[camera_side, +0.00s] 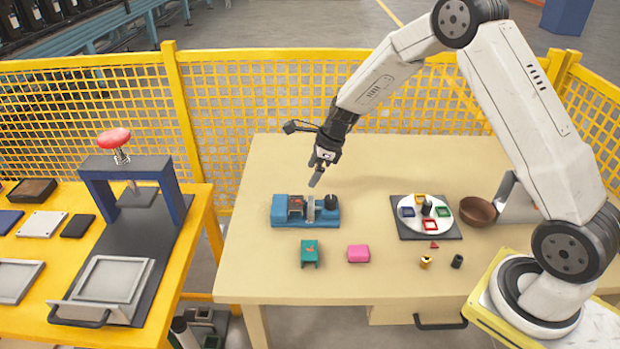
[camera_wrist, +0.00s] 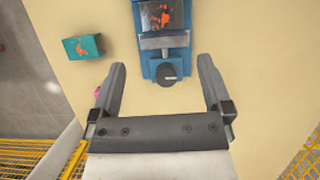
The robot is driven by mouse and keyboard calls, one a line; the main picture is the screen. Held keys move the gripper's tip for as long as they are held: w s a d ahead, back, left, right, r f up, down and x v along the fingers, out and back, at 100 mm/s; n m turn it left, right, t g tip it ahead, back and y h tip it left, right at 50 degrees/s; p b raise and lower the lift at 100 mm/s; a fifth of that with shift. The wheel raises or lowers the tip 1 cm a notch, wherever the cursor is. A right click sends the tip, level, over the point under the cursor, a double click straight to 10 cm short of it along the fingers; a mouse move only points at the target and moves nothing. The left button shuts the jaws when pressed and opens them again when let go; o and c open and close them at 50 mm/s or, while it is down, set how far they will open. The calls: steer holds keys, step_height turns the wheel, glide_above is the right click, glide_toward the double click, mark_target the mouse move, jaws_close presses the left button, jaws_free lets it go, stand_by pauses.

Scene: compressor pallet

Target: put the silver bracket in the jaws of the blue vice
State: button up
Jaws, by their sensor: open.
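The blue vice (camera_side: 280,213) lies on the beige table in the side view; it also shows at the top of the wrist view (camera_wrist: 148,68). A silver piece (camera_side: 310,209) sits across the vice, between a dark block with orange marks and a black round knob; it also shows in the wrist view (camera_wrist: 165,41). I take it for the silver bracket, but cannot tell it surely from a jaw plate. My gripper (camera_side: 316,181) is above the vice, apart from it. In the wrist view its fingers (camera_wrist: 162,64) are spread with nothing between them.
A green block (camera_side: 310,253) and a pink block (camera_side: 358,254) lie in front of the vice. A round white plate with coloured frames (camera_side: 440,219), a brown bowl (camera_side: 478,211) and small parts are to the right. A yellow mesh fence (camera_side: 260,90) stands behind. The table's left front is clear.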

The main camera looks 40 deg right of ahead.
steer(key=s+a+r+n+h, duration=0.1)
steer(key=s+a+r+n, duration=0.1)
steer(key=s+n, duration=1)
steer(key=s+a+r+n+h, duration=0.2)
steer(key=s+r+n, duration=0.3)
steer(key=s+n, duration=0.7)
steer(key=n, duration=0.2)
steer(key=shift+a+n+g, duration=0.2)
steer(key=shift+n+g, duration=0.1)
